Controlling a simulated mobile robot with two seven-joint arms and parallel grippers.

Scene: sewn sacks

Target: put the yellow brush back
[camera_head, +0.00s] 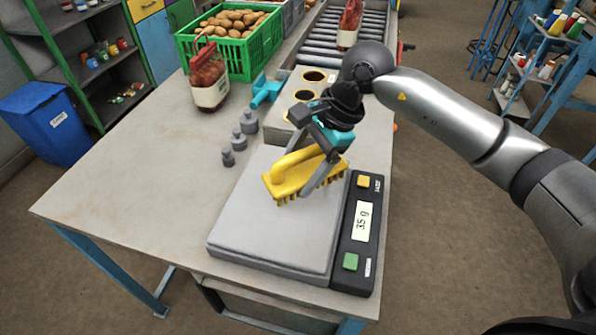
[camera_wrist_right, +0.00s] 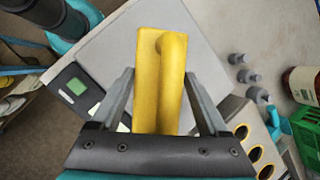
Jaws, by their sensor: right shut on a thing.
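The yellow brush (camera_head: 290,178) is over the far part of the grey scale plate (camera_head: 262,235), bristles downward. My right gripper (camera_head: 318,172) is shut on the brush, with one finger showing on its near side. In the right wrist view the brush (camera_wrist_right: 160,75) lies between the two fingers, its handle running lengthwise. I cannot tell whether the bristles touch the plate. The scale display (camera_head: 362,220) reads 35 g. A pale block with yellow-rimmed round holes (camera_head: 291,105) stands behind the scale, partly hidden by my right gripper. My left gripper is not in view.
Several grey weights (camera_head: 239,140) stand left of the scale. A roller conveyor (camera_head: 325,35) adjoins the table. The table's left part (camera_head: 130,185) is clear.

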